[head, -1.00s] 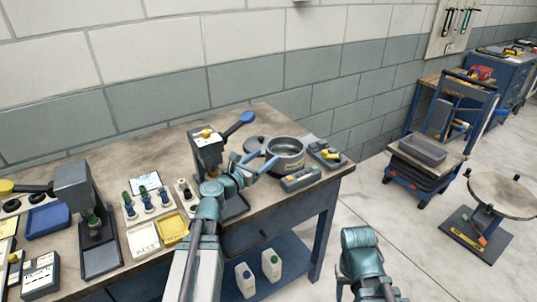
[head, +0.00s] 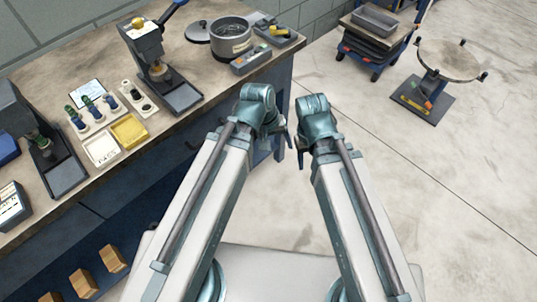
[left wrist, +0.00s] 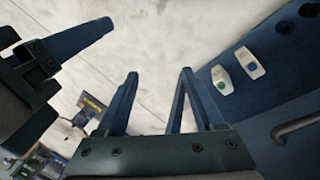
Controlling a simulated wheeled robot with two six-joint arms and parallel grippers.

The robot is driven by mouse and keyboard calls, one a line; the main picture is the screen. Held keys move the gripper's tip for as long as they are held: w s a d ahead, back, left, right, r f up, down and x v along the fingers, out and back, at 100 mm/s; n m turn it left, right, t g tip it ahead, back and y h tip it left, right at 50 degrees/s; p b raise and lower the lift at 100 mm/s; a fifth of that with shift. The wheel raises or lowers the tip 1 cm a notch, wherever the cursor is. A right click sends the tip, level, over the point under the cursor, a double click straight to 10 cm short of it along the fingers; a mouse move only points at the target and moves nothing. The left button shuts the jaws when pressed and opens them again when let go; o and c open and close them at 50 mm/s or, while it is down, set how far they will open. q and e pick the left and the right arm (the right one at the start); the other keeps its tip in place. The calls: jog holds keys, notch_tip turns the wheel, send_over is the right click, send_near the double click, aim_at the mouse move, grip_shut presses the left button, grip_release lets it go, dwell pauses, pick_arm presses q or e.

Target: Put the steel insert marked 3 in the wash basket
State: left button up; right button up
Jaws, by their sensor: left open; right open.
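A white rack (head: 128,96) on the bench holds small round pieces, one of which may be the steel insert. No 3 is legible. A round grey metal pot (head: 231,47) with a label stands open at the back of the bench. I cannot tell whether it is or holds the wash basket. My left gripper (left wrist: 159,73) is open and empty, in front of the bench and away from these things. My right gripper (left wrist: 60,28) is open beside it. In the head view both grippers' fingers are mostly hidden behind their wrists.
A lever press (head: 150,50) stands between rack and pot. Nearby are a yellow tray (head: 129,131), a pale tray (head: 102,149) and green-topped pieces (head: 93,106). A lid (head: 198,33) lies beside the pot. A round stand (head: 449,62) and a cart (head: 373,45) stand on otherwise clear floor.

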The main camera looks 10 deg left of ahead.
pick_arm(q)
jog(key=s+m+y, duration=0.1)
jog(key=s+a+m+g+y, duration=0.1)
jog(key=s+m, duration=0.1)
jog(key=s+a+m+y, duration=0.1)
jog(key=m+y, duration=0.1)
jog(key=shift+s+a+f, duration=0.15)
jog(key=shift+f, duration=0.1)
notch_tip(320, 180, up, 9)
jog(key=p, duration=0.9)
